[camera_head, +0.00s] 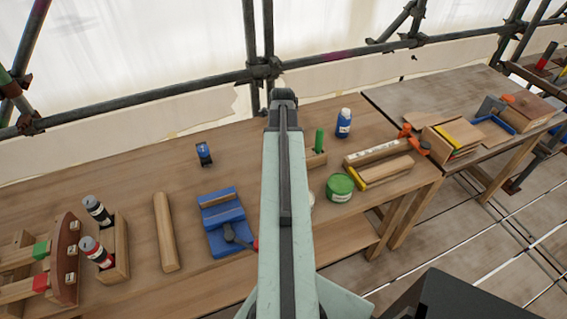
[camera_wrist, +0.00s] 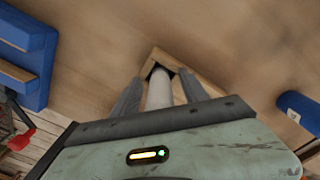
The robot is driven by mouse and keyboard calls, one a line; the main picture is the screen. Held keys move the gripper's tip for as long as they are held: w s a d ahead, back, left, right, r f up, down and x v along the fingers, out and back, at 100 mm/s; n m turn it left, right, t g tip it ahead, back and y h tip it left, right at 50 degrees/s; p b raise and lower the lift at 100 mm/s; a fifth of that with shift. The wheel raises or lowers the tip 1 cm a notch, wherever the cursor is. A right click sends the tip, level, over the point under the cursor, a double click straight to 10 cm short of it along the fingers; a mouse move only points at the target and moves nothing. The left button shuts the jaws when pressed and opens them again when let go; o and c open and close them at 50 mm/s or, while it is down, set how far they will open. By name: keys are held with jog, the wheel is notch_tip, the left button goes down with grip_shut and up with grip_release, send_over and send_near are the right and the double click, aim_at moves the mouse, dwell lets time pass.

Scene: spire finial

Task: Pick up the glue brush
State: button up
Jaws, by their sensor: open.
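In the wrist view my gripper (camera_wrist: 165,90) is open, with its two dark fingers on either side of a pale upright cylinder (camera_wrist: 158,88). The cylinder stands in a square wooden holder (camera_wrist: 190,66) on the bench. I cannot tell whether this cylinder is the glue brush. In the head view a green-handled upright item (camera_head: 319,140) stands at a wooden block (camera_head: 316,160), just right of my arm. My arm hides part of that block, and my gripper cannot be made out there.
A blue vise (camera_head: 222,220) lies left of my arm. A blue bottle (camera_head: 343,125) and a green tub (camera_head: 340,188) stand to the right. Scaffold poles (camera_head: 200,88) run behind the bench (camera_head: 140,160).

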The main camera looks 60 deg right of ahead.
jog(key=shift+r, duration=0.15)
grip_shut()
